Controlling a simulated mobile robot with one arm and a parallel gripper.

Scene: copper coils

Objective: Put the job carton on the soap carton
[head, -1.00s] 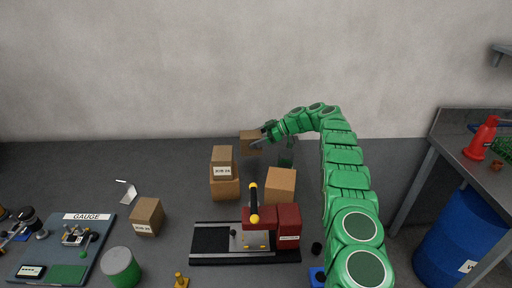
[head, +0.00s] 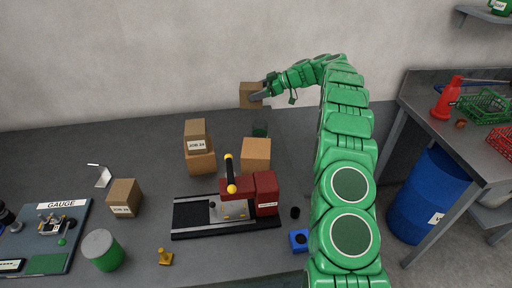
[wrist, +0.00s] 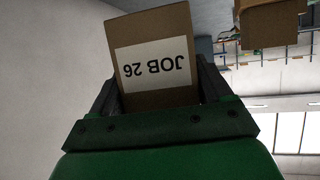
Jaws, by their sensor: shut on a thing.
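A brown carton (head: 248,94) is held in the air above the back of the bench. In the wrist view its white label reads JOB 26, upside down (wrist: 155,60). My gripper (head: 262,92) is shut on this carton from the right; its dark jaws flank the carton in the wrist view (wrist: 160,95). A small carton labelled JOB 24 (head: 196,130) sits on a larger brown carton (head: 201,163). A plain-looking carton (head: 256,150) stands right of that stack. Another carton (head: 124,194) at left has a label too small to read. I cannot tell which is the soap carton.
A red press-like device with a yellow-tipped lever (head: 240,192) stands in front of the cartons. A green can (head: 102,250) and a gauge board (head: 75,225) are at left. The back-left bench is clear.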

